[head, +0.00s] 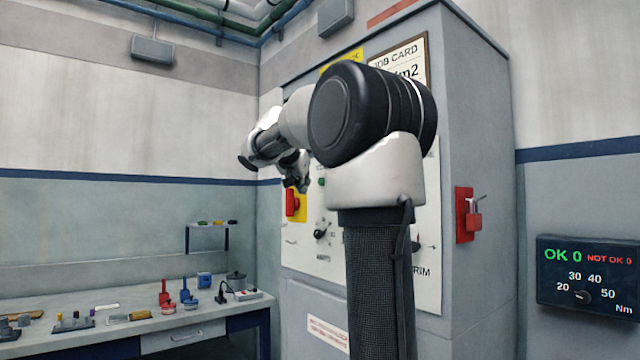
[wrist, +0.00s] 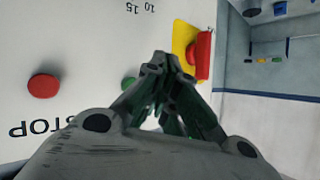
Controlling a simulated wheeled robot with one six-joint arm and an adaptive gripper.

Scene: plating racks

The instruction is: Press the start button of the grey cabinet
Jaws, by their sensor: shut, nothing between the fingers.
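The grey cabinet (head: 475,150) stands in the middle of the head view with a pale control panel on its front. A green button (head: 321,181) shows on the panel just right of my gripper (head: 302,187). In the wrist view the green button (wrist: 128,84) is partly covered by my gripper (wrist: 160,66), and any label by it is hidden. A red button (wrist: 43,86) with the upside-down word STOP sits left of it. My gripper is shut and empty, pointing at the panel. I cannot tell whether its tips touch the panel.
A red rotary switch (head: 292,203) on a yellow plate is close to my gripper. A black knob (head: 320,233) is below. A workbench (head: 190,322) with small tools stands at left.

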